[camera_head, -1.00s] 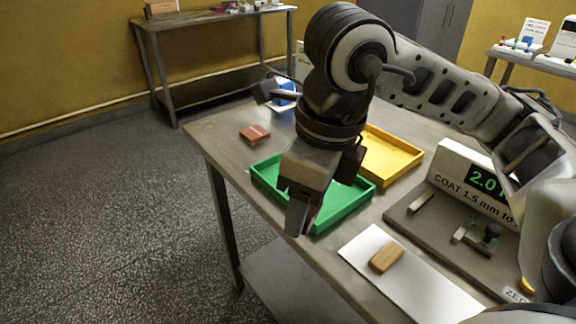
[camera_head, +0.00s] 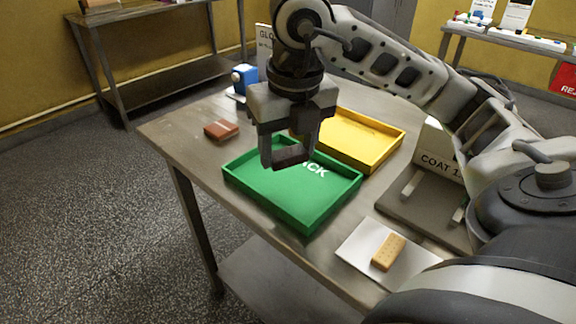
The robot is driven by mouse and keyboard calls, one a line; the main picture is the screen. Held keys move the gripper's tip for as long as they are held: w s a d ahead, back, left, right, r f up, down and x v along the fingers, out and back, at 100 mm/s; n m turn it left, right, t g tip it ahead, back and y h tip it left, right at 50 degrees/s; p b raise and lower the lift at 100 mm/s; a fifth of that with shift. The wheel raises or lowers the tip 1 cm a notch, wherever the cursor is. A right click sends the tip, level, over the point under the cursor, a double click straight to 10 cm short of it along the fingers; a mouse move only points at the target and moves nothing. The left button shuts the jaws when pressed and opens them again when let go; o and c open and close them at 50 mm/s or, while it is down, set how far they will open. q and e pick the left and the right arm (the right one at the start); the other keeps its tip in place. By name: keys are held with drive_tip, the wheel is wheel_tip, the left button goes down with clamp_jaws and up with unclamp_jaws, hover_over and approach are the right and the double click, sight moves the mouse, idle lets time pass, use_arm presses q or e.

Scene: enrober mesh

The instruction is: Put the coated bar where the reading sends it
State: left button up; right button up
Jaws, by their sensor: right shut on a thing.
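My right gripper (camera_head: 288,160) is shut on a dark brown coated bar (camera_head: 290,155) and holds it above the green tray (camera_head: 300,217). The tray's floor carries white lettering, partly hidden by the gripper; it ends in "CK". A yellow tray (camera_head: 384,148) stands just behind it, partly hidden by the gripper and arm. The gauge's white sign (camera_head: 434,152) shows "COAT 1", and my right arm hides its display. A plain tan bar (camera_head: 388,252) lies on a white sheet (camera_head: 362,244). My left gripper is not in view.
A reddish-brown block (camera_head: 221,130) lies on the table (camera_head: 180,128) left of the green tray. A blue device (camera_head: 245,78) stands at the back. The grey gauge plate (camera_head: 425,220) is at the right. Other tables stand along the walls.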

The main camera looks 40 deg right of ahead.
sight(288, 181)
drive_tip(key=f, duration=0.1)
drive_tip(key=w+d+f, duration=0.2)
drive_tip(key=shift+w+f, duration=0.15)
drive_tip(key=shift+f, duration=0.25)
drive_tip(key=f, duration=0.3)
drive_tip(key=shift+w+d+f, duration=0.1)
drive_tip(key=shift+w+d, duration=0.1)
drive_tip(key=shift+d, duration=0.15)
drive_tip(key=shift+f, duration=0.3)
drive_tip(key=shift+f, duration=0.15)
drive_tip(key=o, duration=0.8)
drive_tip(key=shift+c, duration=0.2)
